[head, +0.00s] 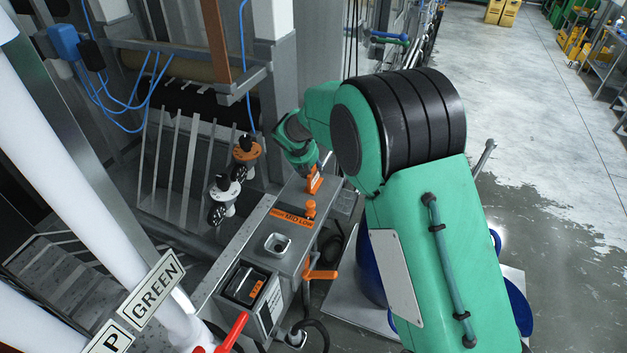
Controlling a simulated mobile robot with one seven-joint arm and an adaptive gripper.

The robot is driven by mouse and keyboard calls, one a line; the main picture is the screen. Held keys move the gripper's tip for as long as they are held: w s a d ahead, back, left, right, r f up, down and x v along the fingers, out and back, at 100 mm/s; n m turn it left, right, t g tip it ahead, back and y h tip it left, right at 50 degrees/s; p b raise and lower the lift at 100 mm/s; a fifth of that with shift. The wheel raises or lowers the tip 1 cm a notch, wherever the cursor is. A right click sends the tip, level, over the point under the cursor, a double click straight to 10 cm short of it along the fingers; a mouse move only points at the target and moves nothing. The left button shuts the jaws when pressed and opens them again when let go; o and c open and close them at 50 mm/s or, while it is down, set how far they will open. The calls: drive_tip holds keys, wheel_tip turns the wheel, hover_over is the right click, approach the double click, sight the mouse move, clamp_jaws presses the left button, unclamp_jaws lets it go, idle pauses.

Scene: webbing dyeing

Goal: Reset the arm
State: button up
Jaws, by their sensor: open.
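My green arm (440,250) rises from the lower right, bends at a black ribbed joint (410,115) and reaches left. Its wrist (300,152) points down over the far end of a grey metal control box (262,238). My gripper (315,181) is small at the end of the arm, beside an orange part. It is open, and I see nothing held in it. The fingers are hard to make out, and I cannot tell whether they touch the box.
The box carries a "MID LOW" label (292,217), an orange knob (310,208) and an orange lever (320,273). Valves with orange (246,151) and white (224,188) bodies stand left of it. White pipes (90,170) fill the left. Open floor (530,110) lies right.

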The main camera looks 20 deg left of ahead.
idle(0.3)
clamp_jaws()
drive_tip(key=shift+r, duration=0.15)
wheel_tip(320, 180, up, 18)
drive_tip(key=p, duration=0.1)
idle(0.7)
drive_tip(key=shift+d, duration=0.1)
idle(0.6)
